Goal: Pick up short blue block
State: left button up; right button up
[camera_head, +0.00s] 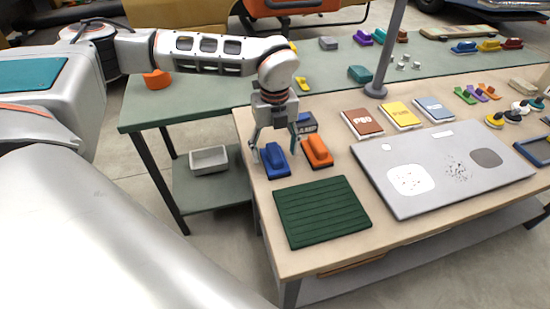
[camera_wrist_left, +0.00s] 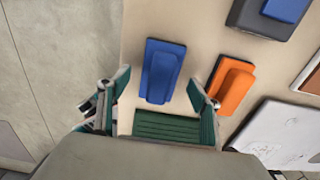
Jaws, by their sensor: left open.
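A blue block (camera_head: 276,161) with a raised bar on a flat base lies on the wooden table, left of a similar orange block (camera_head: 318,151). My left gripper (camera_head: 274,155) is open above the blue block, its fingers pointing down on either side of it. In the left wrist view the blue block (camera_wrist_left: 162,74) sits between and just beyond the open fingertips (camera_wrist_left: 157,90), with nothing held. The right fingertip is near the orange block (camera_wrist_left: 232,86). I cannot tell the exact height gap. My right gripper is not in view.
A dark green ribbed mat (camera_head: 320,212) lies in front of the blocks. A dark box with a blue top (camera_head: 306,122) stands behind. A grey board (camera_head: 445,165), books (camera_head: 362,122) and a lamp-like post (camera_head: 375,89) are to the right. A grey bin (camera_head: 209,160) is on a lower shelf.

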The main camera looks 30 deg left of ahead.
aim_at(275, 152)
pick_arm(q)
jog(key=shift+f, duration=1)
jog(key=c, duration=1.3)
jog(key=shift+r, duration=0.1)
notch_tip(275, 152, up, 20)
